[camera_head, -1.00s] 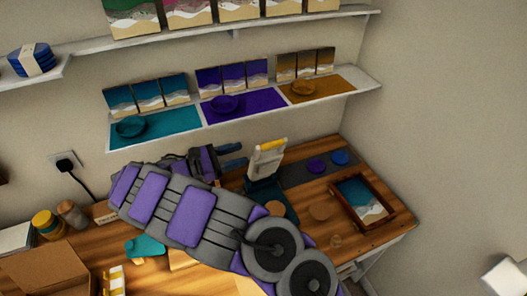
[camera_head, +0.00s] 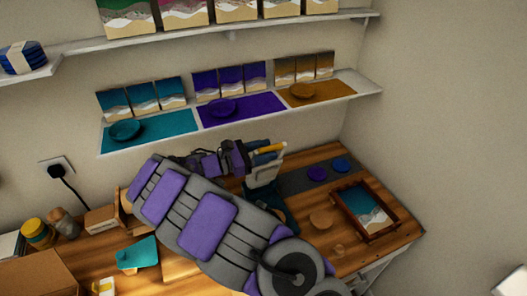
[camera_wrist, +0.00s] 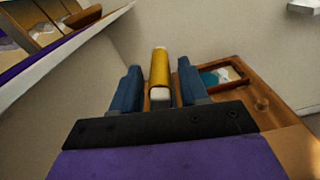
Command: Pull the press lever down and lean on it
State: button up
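The press (camera_head: 264,173) stands on the wooden desk, with a pale upright frame and a dark teal base partly hidden by my arm. Its lever has a yellow grip (camera_head: 272,148) at the top; the grip also shows in the wrist view (camera_wrist: 160,69), with a white end. My gripper (camera_wrist: 159,84) is open, with one blue finger on each side of the yellow grip. A narrow gap shows between each finger and the grip. In the head view my gripper (camera_head: 266,150) is at the top of the press, overlapping the grip.
Purple (camera_head: 317,173) and blue discs lie on a dark mat behind. A wall shelf (camera_head: 366,91) hangs above.

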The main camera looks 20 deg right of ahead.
grip_shut()
dwell(0.3)
